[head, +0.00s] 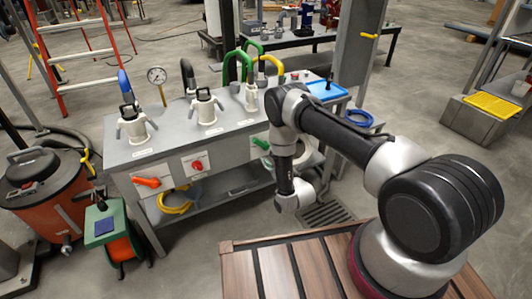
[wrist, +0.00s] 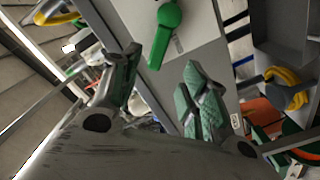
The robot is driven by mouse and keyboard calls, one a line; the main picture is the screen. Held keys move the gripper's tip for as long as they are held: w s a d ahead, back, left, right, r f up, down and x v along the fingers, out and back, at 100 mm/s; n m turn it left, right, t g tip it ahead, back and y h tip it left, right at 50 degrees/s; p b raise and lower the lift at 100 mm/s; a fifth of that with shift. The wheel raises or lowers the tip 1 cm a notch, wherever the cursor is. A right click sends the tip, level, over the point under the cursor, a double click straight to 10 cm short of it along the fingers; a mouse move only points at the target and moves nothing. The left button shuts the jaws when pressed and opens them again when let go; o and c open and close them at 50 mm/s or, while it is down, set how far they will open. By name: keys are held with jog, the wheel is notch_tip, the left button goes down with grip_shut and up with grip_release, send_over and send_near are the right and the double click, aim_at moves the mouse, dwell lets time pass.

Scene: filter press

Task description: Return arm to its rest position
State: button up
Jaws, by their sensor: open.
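My gripper (wrist: 162,85) shows in the wrist view with its two green-padded fingers spread apart and nothing between them. A green valve handle (wrist: 165,32) on a grey panel lies beyond the fingertips, apart from them. In the head view my arm is bent, with its wrist hanging low in front of the right end of the grey bench (head: 135,150). The gripper's fingers are hidden there. The same green handle (head: 261,143) shows on the bench front, just left of my arm.
The bench carries several white couplings (head: 206,107), a gauge (head: 157,75) and a blue tray (head: 326,89). An orange lever (head: 146,182) and a red knob (head: 197,165) are on its front. An orange drum (head: 45,190) stands left.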

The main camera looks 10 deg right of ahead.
jog(key=shift+s+d, duration=0.1)
jog(key=shift+s, duration=0.35)
jog(key=s+d+f+m+g+h, duration=0.2)
jog(key=s+f+g, duration=0.3)
jog(key=f+g, duration=0.15)
jog(key=s+d+f+m+g+h, duration=0.2)
jog(key=s+f+g, duration=0.35)
jog(key=f, duration=0.25)
jog(key=s+d+r+m, duration=0.3)
jog(key=s+r, duration=0.7)
jog(key=r, duration=1.1)
jog(key=s+d+r+m+h, duration=0.1)
jog(key=s+d+r+m, duration=0.2)
jog(key=r, duration=1.9)
jog(key=s+d+r+m, duration=0.2)
jog(key=s+d+r, duration=0.6)
jog(key=s+r, duration=0.9)
notch_tip(320, 180, up, 4)
jog(key=shift+s+r+m+g+h, duration=0.2)
jog(key=shift+s+m+g+h, duration=0.1)
jog(key=shift+m+g, duration=0.1)
